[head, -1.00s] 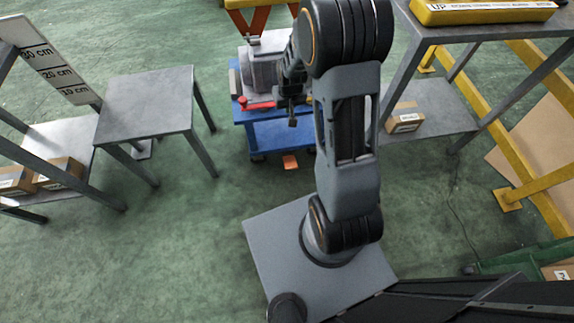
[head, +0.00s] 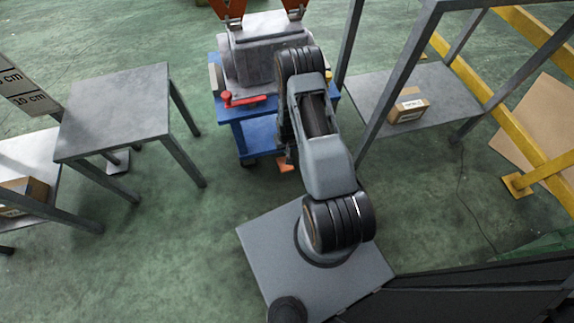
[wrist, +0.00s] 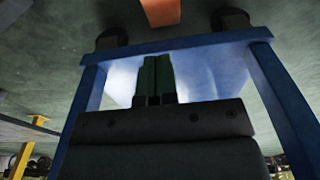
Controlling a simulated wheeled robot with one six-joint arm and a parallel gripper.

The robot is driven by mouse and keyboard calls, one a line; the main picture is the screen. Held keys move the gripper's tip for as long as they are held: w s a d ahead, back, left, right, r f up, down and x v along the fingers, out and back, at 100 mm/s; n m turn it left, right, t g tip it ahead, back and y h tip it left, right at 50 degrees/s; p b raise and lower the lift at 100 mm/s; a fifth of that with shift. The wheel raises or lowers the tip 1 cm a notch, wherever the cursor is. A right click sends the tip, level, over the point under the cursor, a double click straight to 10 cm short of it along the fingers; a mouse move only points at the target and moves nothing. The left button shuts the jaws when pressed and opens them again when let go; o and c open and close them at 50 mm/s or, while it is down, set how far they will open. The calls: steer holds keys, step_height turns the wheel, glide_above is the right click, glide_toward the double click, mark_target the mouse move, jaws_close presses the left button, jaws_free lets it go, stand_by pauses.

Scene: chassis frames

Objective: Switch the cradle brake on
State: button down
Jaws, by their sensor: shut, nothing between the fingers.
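The cradle is a blue wheeled cart (head: 258,137) bearing a grey metal block (head: 250,62). A red lever (head: 242,99) lies roughly level at its front left. A small orange pedal (head: 285,164) sticks out low at the cart's near side, close to the floor, partly covered by my arm. It also shows at the top of the wrist view (wrist: 160,10). My gripper (wrist: 154,62) is shut and empty, in front of the blue frame and apart from the pedal in that picture. In the head view my arm largely hides the gripper.
A grey table (head: 115,100) stands left of the cart. A shelf (head: 440,88) with a cardboard box (head: 409,105) stands to the right, its post close to the cart. Orange supports (head: 228,10) stand behind the block. Green floor (head: 170,240) is clear at left front.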

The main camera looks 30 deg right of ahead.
steer(key=b, duration=0.5)
glide_toward(287, 168)
steer(key=f, duration=0.1)
steer(key=w+f, duration=0.1)
steer(key=f, duration=0.3)
steer(key=shift+w+d+f, duration=0.2)
steer(key=shift+w, duration=0.15)
steer(key=shift+s+a+f, duration=0.1)
steer(key=shift+s+f, duration=0.3)
steer(key=shift+f, duration=0.3)
